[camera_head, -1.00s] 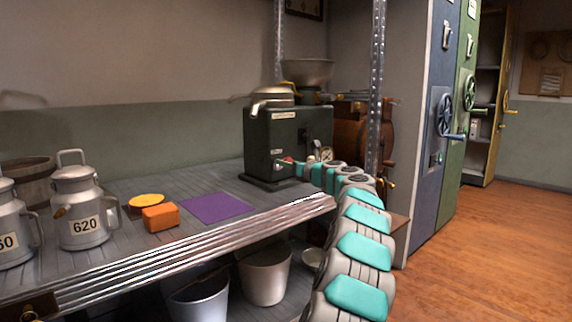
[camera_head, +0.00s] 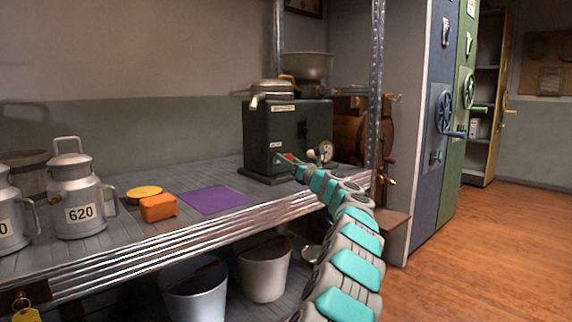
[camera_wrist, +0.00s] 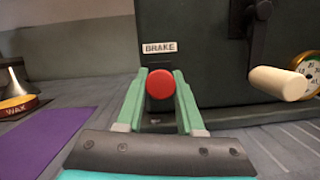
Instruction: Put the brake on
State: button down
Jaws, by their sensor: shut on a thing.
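The brake is a red round knob (camera_wrist: 160,84) under a white "BRAKE" label (camera_wrist: 160,47) on the front of a dark green machine (camera_wrist: 200,70). In the head view the machine (camera_head: 262,135) stands at the right end of the shelf. My gripper (camera_wrist: 160,88) has a green finger on each side of the red knob and is shut on it. In the head view my gripper (camera_head: 285,158) reaches the lower front of the machine. The knob's shaft is hidden behind the knob.
A crank with a cream handle (camera_wrist: 280,83) and a gauge (camera_wrist: 308,70) sit right of the knob. A purple mat (camera_head: 214,200), an orange block (camera_head: 158,207) and a milk can (camera_head: 75,200) stand on the shelf. Buckets (camera_head: 264,270) stand below.

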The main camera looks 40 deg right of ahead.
jog(key=shift+w+a+f+t+b, duration=0.1)
jog(key=shift+a+f+t+b, duration=0.05)
jog(key=shift+f+t+b, duration=0.3)
jog(key=shift+r+t, duration=0.1)
jog(key=shift+t, duration=0.25)
jog(key=c, duration=0.5)
grip_release()
jog(key=shift+s, duration=0.2)
